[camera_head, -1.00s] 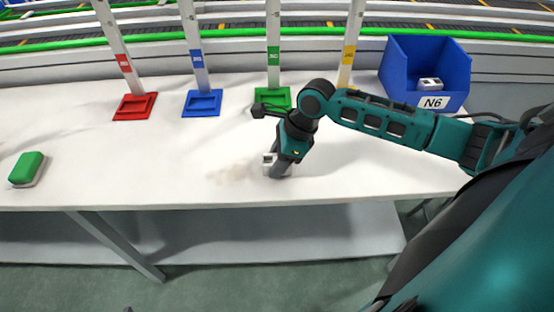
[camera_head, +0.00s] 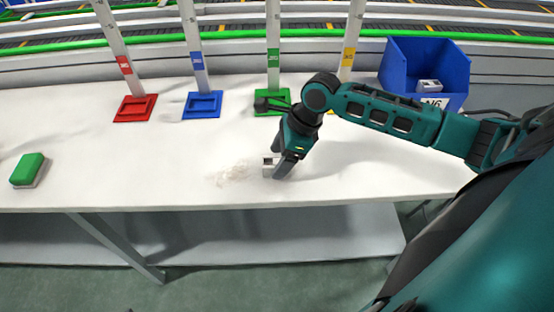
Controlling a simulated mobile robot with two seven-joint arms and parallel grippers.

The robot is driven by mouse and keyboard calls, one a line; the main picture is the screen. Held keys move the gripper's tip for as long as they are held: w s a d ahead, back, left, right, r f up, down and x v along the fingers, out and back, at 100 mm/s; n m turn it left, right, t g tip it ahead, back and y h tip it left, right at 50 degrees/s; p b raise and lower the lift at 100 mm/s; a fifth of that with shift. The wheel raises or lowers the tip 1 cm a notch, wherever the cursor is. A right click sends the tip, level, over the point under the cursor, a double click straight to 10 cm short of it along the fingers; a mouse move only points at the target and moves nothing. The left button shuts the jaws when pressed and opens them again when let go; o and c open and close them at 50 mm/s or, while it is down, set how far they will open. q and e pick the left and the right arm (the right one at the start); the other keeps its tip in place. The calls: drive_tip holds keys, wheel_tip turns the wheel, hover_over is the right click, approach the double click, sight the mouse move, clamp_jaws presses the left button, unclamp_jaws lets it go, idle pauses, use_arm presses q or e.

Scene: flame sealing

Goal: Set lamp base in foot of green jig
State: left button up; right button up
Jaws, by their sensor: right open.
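The green jig (camera_head: 274,70) stands at the back of the table, with a green square foot (camera_head: 265,108) at its bottom, partly behind my right wrist. A small pale grey block with a dark opening, likely the lamp base (camera_head: 268,170), is on the table near the front edge. My right gripper (camera_head: 277,168) points down at this block, at its right side. Its jaws are open; the far finger is hidden, and I cannot tell whether the block lies between them. My left gripper is not in view.
A red jig (camera_head: 135,108), a blue jig (camera_head: 202,104) and a yellow-marked jig (camera_head: 349,52) stand along the back. A blue bin (camera_head: 432,75) with a pale part is at the right. A green sponge-like block (camera_head: 28,169) lies left. The left middle of the white table (camera_head: 130,165) is clear.

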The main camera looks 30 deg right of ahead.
drive_tip(key=v, duration=1)
drive_tip(key=shift+p, duration=0.3)
